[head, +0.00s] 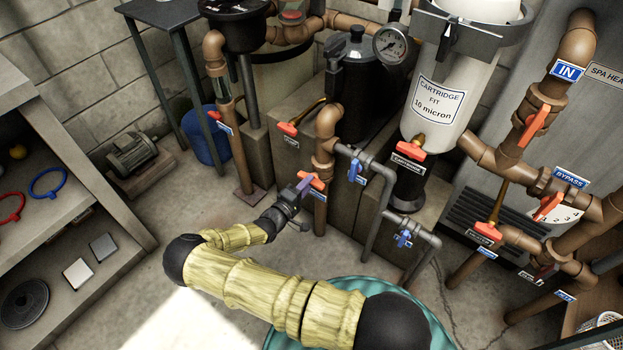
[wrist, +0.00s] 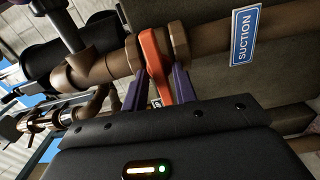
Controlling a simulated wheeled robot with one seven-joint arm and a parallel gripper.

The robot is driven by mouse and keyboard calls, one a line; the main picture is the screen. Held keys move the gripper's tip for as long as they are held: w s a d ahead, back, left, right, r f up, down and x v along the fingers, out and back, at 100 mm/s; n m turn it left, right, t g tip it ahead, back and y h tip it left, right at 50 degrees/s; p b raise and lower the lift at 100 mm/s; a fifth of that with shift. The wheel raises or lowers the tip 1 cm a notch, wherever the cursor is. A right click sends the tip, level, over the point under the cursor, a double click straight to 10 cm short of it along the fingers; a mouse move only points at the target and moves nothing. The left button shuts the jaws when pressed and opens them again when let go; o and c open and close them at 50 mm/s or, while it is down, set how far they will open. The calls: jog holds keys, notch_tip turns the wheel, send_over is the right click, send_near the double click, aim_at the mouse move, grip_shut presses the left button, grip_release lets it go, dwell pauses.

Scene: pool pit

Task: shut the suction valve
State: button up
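The suction valve has an orange lever handle (wrist: 154,62) on a brown pipe. A blue SUCTION label (wrist: 244,36) sits on the same pipe in the wrist view. The handle lies across the pipe rather than along it. In the head view the handle (head: 316,182) shows beside my gripper (head: 303,187), on the upright brown pipe at the middle. My gripper's two purple fingers (wrist: 159,86) straddle the handle in the wrist view, one on each side. Slim gaps seem to show between handle and fingers; contact is hard to tell.
Blue-handled valves (head: 357,172) on grey pipes stand just right of the suction pipe. An orange-handled valve (head: 288,129) sits behind it. A white cartridge filter (head: 437,95) stands at the back right. Shelves (head: 50,190) line the left side. Bare floor lies between.

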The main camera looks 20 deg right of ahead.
jog(key=shift+o, duration=0.9)
jog(key=p+v, duration=0.1)
jog(key=v, duration=0.6)
jog(key=shift+p, duration=0.3)
jog(key=shift+d+r, duration=0.1)
